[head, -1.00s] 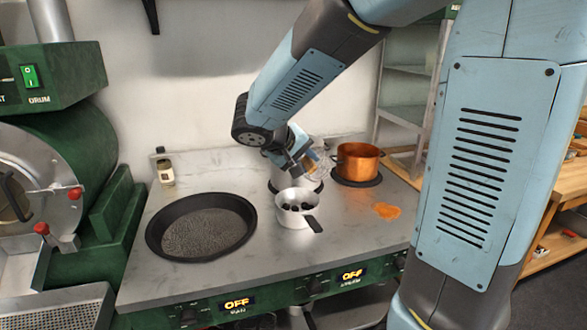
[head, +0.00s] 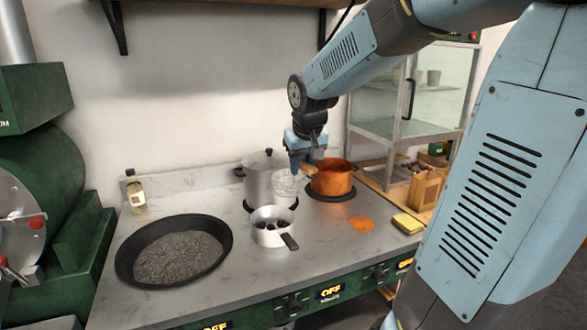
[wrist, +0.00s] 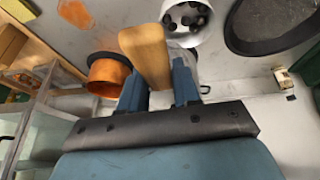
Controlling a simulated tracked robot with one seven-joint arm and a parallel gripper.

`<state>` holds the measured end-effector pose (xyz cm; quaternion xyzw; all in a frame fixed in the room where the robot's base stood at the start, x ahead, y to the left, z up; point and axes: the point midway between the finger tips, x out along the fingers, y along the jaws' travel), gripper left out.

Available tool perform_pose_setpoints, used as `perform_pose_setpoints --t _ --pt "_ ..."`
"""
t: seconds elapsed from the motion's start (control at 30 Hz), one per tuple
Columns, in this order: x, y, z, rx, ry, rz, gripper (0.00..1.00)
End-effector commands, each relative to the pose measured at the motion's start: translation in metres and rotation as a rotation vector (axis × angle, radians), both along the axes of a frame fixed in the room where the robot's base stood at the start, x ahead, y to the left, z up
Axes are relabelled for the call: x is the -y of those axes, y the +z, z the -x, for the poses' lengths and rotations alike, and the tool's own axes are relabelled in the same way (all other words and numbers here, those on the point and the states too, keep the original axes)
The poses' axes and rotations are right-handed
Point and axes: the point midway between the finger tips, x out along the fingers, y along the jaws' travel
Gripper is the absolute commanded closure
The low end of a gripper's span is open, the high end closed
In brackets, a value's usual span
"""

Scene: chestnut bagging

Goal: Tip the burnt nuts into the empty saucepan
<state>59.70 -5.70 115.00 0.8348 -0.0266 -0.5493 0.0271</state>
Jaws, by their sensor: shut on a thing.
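My gripper (head: 300,160) is shut on a wooden handle (wrist: 147,52) above the stove. A pale wire mesh scoop (head: 285,184) hangs below it and seems joined to the handle; I cannot make out anything in it. A small white saucepan (head: 262,236) with a black handle stands in front of the mesh. Several dark, burnt-looking nuts (head: 281,223) lie in it. It also shows at the top of the wrist view (wrist: 181,37). A copper saucepan (head: 331,180) stands behind and to the right; its inside is largely hidden.
A wide black pan (head: 122,262) lies at the left. A lidded steel pot (head: 257,183) stands behind the mesh. An orange spill (head: 361,224), a yellow sponge (head: 407,223) and a small bottle (head: 136,196) are on the worktop. The front middle of the worktop is clear.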

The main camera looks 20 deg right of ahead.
Motion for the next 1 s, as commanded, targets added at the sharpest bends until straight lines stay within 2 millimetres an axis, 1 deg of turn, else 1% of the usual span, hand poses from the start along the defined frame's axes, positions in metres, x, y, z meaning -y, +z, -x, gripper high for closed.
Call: perform_pose_setpoints --t 0.27,0.6,1.0 --pt "0.004 0.005 0.0 0.004 0.0 -0.048 1.0" --pt "0.005 0.031 0.0 0.005 -0.001 -0.048 1.0" --pt "0.004 0.033 0.0 0.003 0.0 -0.048 1.0"
